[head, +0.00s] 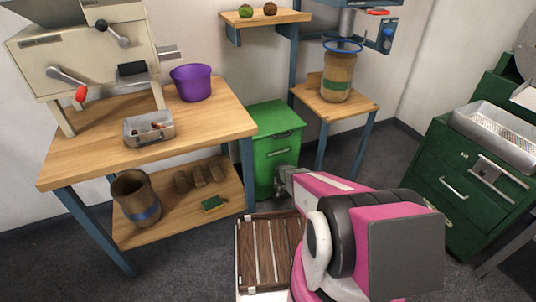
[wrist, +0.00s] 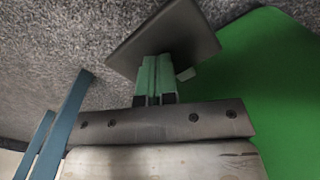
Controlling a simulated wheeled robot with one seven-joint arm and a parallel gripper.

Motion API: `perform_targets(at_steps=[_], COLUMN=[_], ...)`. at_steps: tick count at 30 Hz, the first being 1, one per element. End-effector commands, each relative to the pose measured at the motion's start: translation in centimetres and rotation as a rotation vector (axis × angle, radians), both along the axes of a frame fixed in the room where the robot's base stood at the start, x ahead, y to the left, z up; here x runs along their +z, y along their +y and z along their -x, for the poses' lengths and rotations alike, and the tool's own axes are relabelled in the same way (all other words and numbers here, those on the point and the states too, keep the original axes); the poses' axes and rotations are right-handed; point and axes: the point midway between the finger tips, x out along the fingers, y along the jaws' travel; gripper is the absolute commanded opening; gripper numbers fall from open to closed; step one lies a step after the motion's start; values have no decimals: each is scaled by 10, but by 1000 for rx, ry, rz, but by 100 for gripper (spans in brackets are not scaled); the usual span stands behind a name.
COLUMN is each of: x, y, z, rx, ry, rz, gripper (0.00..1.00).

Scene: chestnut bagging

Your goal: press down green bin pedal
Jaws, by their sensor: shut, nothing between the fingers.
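The green bin (head: 277,155) stands on the floor between the wooden workbench and a small side table, with its lid (head: 274,117) down. In the wrist view its green side (wrist: 275,75) fills the right. A dark flat plate, which looks like the pedal (wrist: 185,32), sticks out beside the bin at the top middle. My gripper (wrist: 155,60) is shut and empty, its fingertips overlapping the near part of the plate. I cannot tell whether they touch it. In the head view my arm hides the bin's lower front and the pedal.
The workbench (head: 215,125) stands left of the bin, with a purple bucket (head: 191,83) on top. Its blue legs show in the wrist view (wrist: 62,120). The side table (head: 362,104) is close on the right. A dark green cabinet (head: 455,190) stands farther right, with open floor between.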

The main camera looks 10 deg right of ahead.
Motion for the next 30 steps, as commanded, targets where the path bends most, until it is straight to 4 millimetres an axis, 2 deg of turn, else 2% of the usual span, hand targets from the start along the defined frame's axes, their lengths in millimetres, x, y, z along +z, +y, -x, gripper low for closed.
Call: perform_targets(at_steps=[30], x=[-54], y=[0], z=[-1], rx=[0], ry=[0], rz=[0], gripper=[0])
